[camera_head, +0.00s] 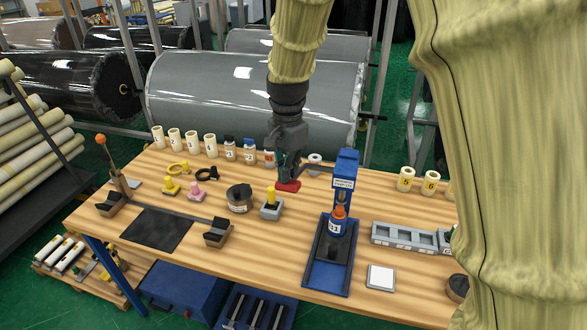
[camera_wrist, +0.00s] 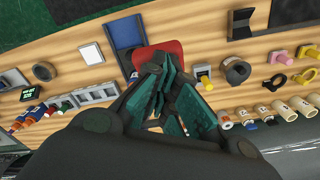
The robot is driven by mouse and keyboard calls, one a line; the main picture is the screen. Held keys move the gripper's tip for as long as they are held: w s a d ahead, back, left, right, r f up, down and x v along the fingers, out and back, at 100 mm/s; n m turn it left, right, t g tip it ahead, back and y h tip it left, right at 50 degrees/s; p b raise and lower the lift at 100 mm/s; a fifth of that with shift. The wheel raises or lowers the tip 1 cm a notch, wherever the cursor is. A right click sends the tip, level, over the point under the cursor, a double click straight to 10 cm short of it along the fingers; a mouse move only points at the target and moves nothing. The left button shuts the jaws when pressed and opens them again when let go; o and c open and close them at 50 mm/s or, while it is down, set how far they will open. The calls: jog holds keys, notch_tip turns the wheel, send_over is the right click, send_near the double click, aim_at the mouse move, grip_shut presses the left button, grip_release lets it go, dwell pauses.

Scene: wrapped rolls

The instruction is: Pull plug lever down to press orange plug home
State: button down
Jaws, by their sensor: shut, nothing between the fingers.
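The blue press (camera_head: 344,180) stands upright on the right half of the wooden table. My gripper (camera_head: 287,172) is shut and empty, pointing down just over the red handle. In the wrist view, the red handle (camera_wrist: 160,50) lies directly beyond my gripper (camera_wrist: 165,70), which partly hides it. Whether they touch is unclear.
Numbered cream rolls (camera_head: 192,142) and small bottles line the back edge. A dark round pot (camera_head: 240,198) and a grey block with a yellow knob (camera_head: 271,205) stand left of the press. A grey rack (camera_head: 405,236) and white pad (camera_head: 381,278) lie right.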

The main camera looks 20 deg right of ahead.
jog(key=shift+r, duration=3.2)
